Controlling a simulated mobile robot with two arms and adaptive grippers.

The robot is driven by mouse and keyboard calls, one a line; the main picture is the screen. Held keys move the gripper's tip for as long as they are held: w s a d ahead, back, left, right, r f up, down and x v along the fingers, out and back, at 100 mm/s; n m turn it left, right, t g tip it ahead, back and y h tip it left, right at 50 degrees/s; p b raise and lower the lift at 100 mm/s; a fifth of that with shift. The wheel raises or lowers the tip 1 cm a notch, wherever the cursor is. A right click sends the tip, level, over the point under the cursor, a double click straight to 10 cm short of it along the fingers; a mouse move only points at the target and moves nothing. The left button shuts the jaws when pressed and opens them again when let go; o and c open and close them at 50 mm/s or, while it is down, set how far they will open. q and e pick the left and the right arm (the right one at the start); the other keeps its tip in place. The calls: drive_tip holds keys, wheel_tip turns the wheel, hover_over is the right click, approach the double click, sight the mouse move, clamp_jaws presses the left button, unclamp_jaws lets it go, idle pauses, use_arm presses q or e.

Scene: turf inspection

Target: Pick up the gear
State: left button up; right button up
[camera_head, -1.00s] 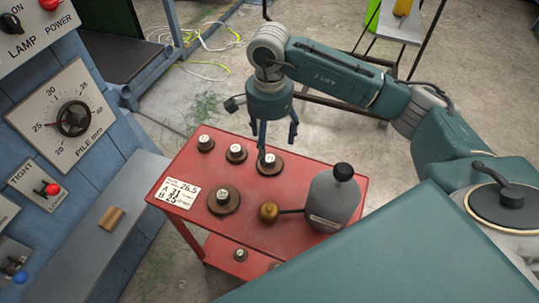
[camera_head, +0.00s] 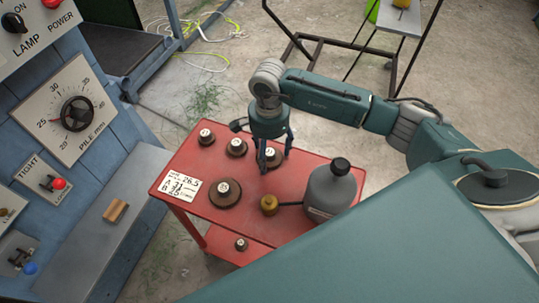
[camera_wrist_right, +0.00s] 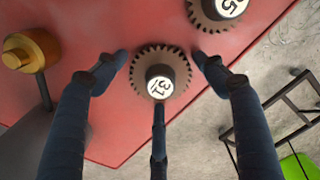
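Several dark toothed gears with white numbered hubs stand on the red cart top (camera_head: 245,228). My right gripper (camera_head: 272,161) points down over the gear (camera_head: 269,153) nearest the cart's right edge. In the right wrist view that gear (camera_wrist_right: 176,60) has a hub reading 31. The fingers of my right gripper (camera_wrist_right: 160,62) are spread, one on each side of its rim and a third in front. I cannot tell whether they touch it. Other gears are a larger one (camera_head: 226,200) at front, one (camera_head: 236,150) beside the gripper and one (camera_head: 206,140) at left. My left gripper is not in view.
A grey bottle (camera_head: 328,190) with a black cap and a brass knob (camera_head: 269,205) stand close in front of the gripper. A number card (camera_head: 178,186) lies at the cart's left edge. The blue machine (camera_head: 95,140) is at left. Another gear (camera_head: 241,244) is on the lower shelf.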

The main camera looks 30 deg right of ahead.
drive_tip(key=c, duration=0.9)
drive_tip(key=shift+r, duration=0.15)
drive_tip(key=shift+c, duration=0.2)
